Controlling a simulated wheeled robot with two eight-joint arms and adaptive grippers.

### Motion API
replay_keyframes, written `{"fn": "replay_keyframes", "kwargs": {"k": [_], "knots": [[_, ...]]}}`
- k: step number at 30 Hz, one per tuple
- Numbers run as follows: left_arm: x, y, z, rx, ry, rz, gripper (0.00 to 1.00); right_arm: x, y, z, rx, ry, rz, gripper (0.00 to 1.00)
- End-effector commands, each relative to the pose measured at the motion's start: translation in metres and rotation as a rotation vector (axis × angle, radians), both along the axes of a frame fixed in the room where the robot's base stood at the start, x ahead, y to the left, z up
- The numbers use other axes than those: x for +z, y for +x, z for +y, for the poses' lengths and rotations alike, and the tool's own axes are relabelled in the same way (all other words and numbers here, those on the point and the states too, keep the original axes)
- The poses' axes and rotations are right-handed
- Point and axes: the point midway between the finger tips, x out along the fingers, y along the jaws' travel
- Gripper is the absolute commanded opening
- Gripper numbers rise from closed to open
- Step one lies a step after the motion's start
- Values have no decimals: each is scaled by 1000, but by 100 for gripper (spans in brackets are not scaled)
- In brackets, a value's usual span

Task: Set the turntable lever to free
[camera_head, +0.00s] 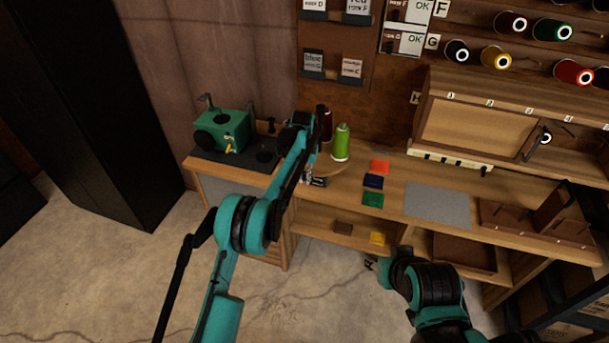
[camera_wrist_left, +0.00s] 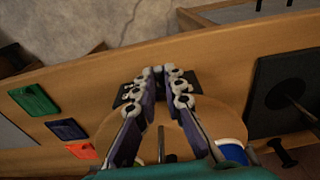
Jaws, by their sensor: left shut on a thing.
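The round wooden turntable (camera_head: 337,166) sits on the bench top near its front edge, carrying a green cone of thread (camera_head: 341,143) and a dark red one (camera_head: 323,122). It also shows in the left wrist view (camera_wrist_left: 176,143), below the fingers. My left gripper (camera_head: 314,180) is at the turntable's front side. In the left wrist view its fingers (camera_wrist_left: 166,80) are close together over a small black part (camera_wrist_left: 124,94), apparently the turntable lever. The fingers hide most of it, and its setting cannot be read. My right gripper (camera_head: 371,263) is low in front of the bench, small and dark.
A green machine (camera_head: 228,130) stands on a dark plate left of the turntable. Orange, blue and green patches (camera_head: 373,200) and a grey mat (camera_head: 437,205) lie to the right. A wooden cabinet (camera_head: 475,130) stands behind. The floor (camera_head: 110,260) in front is clear.

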Motion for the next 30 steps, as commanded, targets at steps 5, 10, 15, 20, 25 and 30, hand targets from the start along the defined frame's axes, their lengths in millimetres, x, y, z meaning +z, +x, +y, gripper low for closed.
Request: {"fn": "replay_keyframes", "kwargs": {"k": [5, 10, 15, 20, 25, 30], "knots": [[1, 1, 0, 1, 1, 1, 0, 1, 0, 0, 0, 0, 0, 40], [1, 1, 0, 1, 1, 1, 12, 0, 0, 0, 0, 0, 0, 40], [1, 1, 0, 1, 2, 2, 31, 0, 0, 0, 0, 0, 0, 40], [1, 0, 0, 1, 2, 2, 31, 0, 0, 0, 0, 0, 0, 40], [10, 0, 0, 0, 1, 3, 31, 0, 0, 0, 0, 0, 0, 40], [42, -2, 1, 1, 1, 3, 31, 0, 0, 0, 0, 0, 0, 40]]}}
